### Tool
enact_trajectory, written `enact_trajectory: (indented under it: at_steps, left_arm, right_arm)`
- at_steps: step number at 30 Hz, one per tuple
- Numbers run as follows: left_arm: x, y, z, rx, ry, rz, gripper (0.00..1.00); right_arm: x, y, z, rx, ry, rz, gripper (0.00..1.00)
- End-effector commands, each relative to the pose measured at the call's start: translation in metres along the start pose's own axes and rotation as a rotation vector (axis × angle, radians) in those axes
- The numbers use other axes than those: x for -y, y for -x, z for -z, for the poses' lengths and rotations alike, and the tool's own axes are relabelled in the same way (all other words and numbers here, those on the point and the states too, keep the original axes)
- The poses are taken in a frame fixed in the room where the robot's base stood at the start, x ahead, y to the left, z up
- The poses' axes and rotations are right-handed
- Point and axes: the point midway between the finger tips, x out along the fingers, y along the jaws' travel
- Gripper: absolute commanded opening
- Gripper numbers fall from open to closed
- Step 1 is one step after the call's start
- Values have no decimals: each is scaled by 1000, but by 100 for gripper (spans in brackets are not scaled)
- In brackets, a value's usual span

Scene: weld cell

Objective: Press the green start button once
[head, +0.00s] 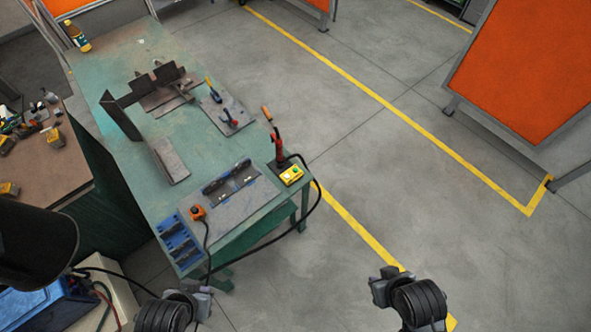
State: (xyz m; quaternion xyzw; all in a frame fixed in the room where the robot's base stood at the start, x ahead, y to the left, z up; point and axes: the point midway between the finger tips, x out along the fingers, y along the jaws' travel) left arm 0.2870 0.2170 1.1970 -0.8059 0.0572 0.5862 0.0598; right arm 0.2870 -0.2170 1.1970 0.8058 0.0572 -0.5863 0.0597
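The green start button (296,170) is on top of a small yellow control box (290,176) at the right corner of the green worktable (215,60). A black cable runs from the box. My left gripper (203,298) is at the bottom of the head view, left of centre, in front of the table and well apart from the box. My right gripper (380,287) is at the bottom, right of centre, over the floor and also apart from the box. The finger gaps are too small and turned away to tell whether either gripper is open or shut. I see nothing held.
A red-and-black tool (278,148) stands upright close behind the yellow box. A fixture plate (233,185), an orange-topped part (197,212) and a blue tray (180,243) are on the near table end. The cable hangs past the edge.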

Motion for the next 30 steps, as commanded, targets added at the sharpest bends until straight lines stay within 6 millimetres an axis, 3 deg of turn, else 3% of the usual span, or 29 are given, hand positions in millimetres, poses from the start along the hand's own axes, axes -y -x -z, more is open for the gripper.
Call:
enact_trajectory:
  at_steps: [1,4,30]
  left_arm:
    - [0,0,0,0,0,0,0]
    - [0,0,0,0,-1,1,0]
    - [1,0,0,0,-5,4,0]
  right_arm:
    - [0,0,0,0,0,0,15]
    - [0,0,0,1,2,-1,0]
    - [-1,0,0,1,4,-3,0]
